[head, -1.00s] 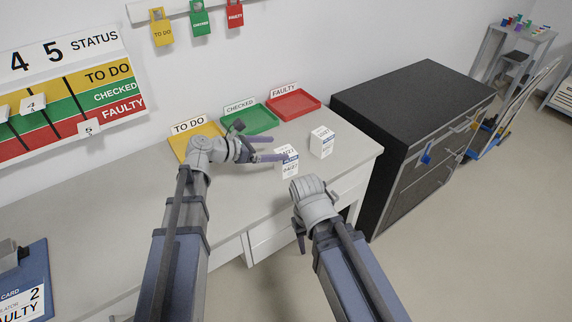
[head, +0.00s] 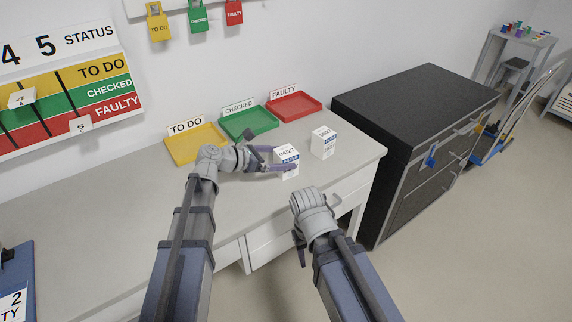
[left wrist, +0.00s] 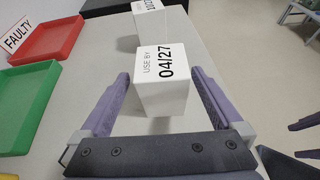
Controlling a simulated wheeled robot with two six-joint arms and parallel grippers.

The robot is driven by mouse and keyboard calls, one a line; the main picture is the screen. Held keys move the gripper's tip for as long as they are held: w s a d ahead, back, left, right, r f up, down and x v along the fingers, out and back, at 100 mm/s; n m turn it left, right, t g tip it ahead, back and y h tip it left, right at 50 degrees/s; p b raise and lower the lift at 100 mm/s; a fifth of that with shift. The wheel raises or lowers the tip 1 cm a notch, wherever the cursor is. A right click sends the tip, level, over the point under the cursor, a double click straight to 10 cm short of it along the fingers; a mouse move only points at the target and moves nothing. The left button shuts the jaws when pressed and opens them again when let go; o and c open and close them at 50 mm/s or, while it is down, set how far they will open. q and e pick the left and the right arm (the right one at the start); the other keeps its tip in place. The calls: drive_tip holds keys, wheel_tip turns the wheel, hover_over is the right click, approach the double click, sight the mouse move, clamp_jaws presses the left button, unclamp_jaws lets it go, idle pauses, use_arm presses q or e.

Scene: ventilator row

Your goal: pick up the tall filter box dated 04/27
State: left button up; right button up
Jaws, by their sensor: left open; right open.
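The white filter box dated 04/27 (head: 287,162) stands upright on the grey counter. In the left wrist view the same box (left wrist: 163,82) shows "USE BY 04/27" on its top. My left gripper (head: 278,166) is open, and its two fingers reach along both sides of the box. Whether they touch it I cannot tell. A second white box (head: 323,142) stands behind and to the right; its date reads as 10/27 in the left wrist view (left wrist: 149,14), partly cut off. My right gripper (head: 301,240) is low in front of the counter, apart from both boxes; its fingers are mostly hidden.
Yellow (head: 194,145), green (head: 249,123) and red (head: 294,107) trays, labelled TO DO, CHECKED and FAULTY, line the back of the counter (head: 100,222). A black-topped cabinet (head: 415,100) stands at its right end. The counter's left part is mostly clear.

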sight(294, 156)
use_arm(q)
drive_tip(key=shift+b+x, duration=0.85)
drive_tip(key=shift+x, duration=1.8)
drive_tip(key=shift+s+d+r, duration=0.1)
drive_tip(key=shift+s+r, duration=0.05)
drive_tip(key=shift+r, duration=0.1)
drive_tip(key=shift+c, duration=0.2)
drive_tip(key=c, duration=1.3)
drive_tip(key=shift+r, duration=0.1)
wheel_tip(294, 156, up, 10)
drive_tip(key=p, duration=1)
